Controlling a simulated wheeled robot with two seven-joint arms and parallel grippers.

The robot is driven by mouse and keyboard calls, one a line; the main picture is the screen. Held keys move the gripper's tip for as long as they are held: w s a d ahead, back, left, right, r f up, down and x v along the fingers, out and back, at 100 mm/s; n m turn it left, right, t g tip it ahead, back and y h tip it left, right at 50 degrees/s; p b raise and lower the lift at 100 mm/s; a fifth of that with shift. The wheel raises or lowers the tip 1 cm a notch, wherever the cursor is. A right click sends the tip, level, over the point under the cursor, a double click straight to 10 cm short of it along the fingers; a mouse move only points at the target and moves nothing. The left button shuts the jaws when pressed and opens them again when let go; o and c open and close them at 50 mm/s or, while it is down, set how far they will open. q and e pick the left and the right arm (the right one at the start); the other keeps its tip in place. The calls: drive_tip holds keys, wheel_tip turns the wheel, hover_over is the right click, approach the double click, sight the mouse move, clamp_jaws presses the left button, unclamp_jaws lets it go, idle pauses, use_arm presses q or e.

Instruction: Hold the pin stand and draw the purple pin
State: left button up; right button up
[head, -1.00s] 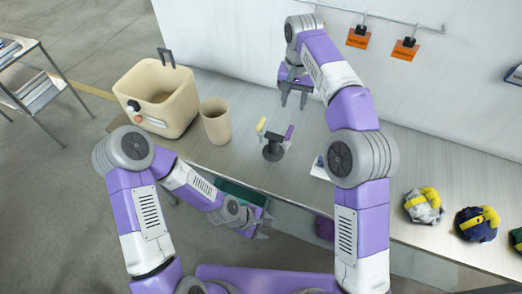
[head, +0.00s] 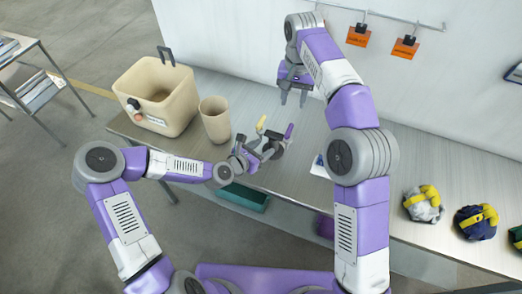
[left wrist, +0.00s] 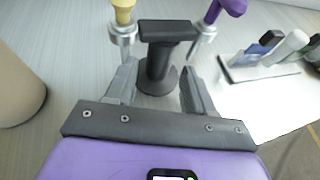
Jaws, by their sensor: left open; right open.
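The black pin stand (head: 277,149) stands upright on the bench, holding a yellow-topped pin (head: 261,122) on its left and the purple pin (head: 289,130) on its right. My left gripper (head: 262,147) is open at the stand, partly covering it. In the left wrist view the open fingers (left wrist: 153,88) lie on either side of the stand's post (left wrist: 158,62), with a gap visible on both sides. The purple pin (left wrist: 228,7) and yellow pin (left wrist: 123,10) show at the top there. My right gripper (head: 293,98) is open and empty above the bench, behind the stand.
A beige cup (head: 215,122) and a beige bin (head: 156,95) stand left of the pin stand. A white tray with small items (left wrist: 268,68) lies to its right. Several wrapped bundles (head: 423,204) sit on the right bench. Orange tags (head: 358,36) hang from a rail.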

use_arm(q)
drive_tip(key=x, duration=0.7)
drive_tip(key=shift+f, duration=0.1)
drive_tip(key=shift+s, duration=0.1)
drive_tip(key=c, duration=0.8)
use_arm(e)
drive_tip(key=shift+o, duration=0.2)
use_arm(q)
drive_tip(key=shift+c, duration=0.2)
use_arm(e)
drive_tip(key=m+t+h, duration=0.1)
drive_tip(key=m+t, duration=0.1)
drive_tip(key=t, duration=0.1)
approach(289, 130)
drive_tip(key=shift+d+f, duration=0.1)
drive_tip(key=shift+f, duration=0.3)
drive_tip(key=shift+x, duration=4.5)
drive_tip(key=shift+w, duration=0.15)
